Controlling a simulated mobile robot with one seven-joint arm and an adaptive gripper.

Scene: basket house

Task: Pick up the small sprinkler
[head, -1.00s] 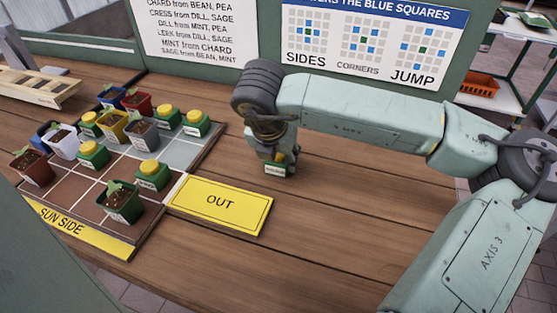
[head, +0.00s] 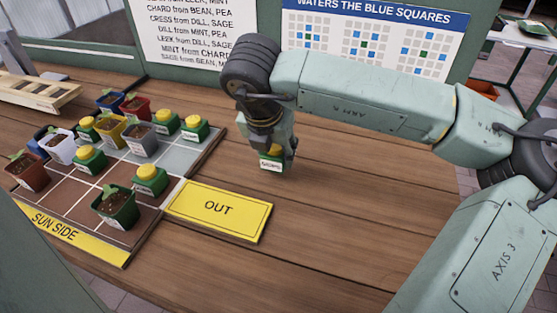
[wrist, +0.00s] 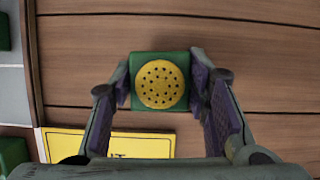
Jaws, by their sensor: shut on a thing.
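The small sprinkler (head: 271,160) is a green block with a yellow round top and a white label on its front. In the wrist view the sprinkler (wrist: 160,80) shows its yellow top, dotted with dark holes, from above. My gripper (head: 272,158) is shut on it, with a purple-padded finger on each side, and it also shows in the wrist view (wrist: 166,88). The sprinkler is upright, at or just above the wooden table; I cannot tell whether its base touches. Its rear is hidden by the gripper in the head view.
A gridded board (head: 80,195) on the left holds several potted seedlings and several similar green and yellow sprinklers. A yellow OUT plate (head: 219,208) lies beside the board, left of my gripper. The wooden table (head: 345,220) is clear to the right. Posters hang behind.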

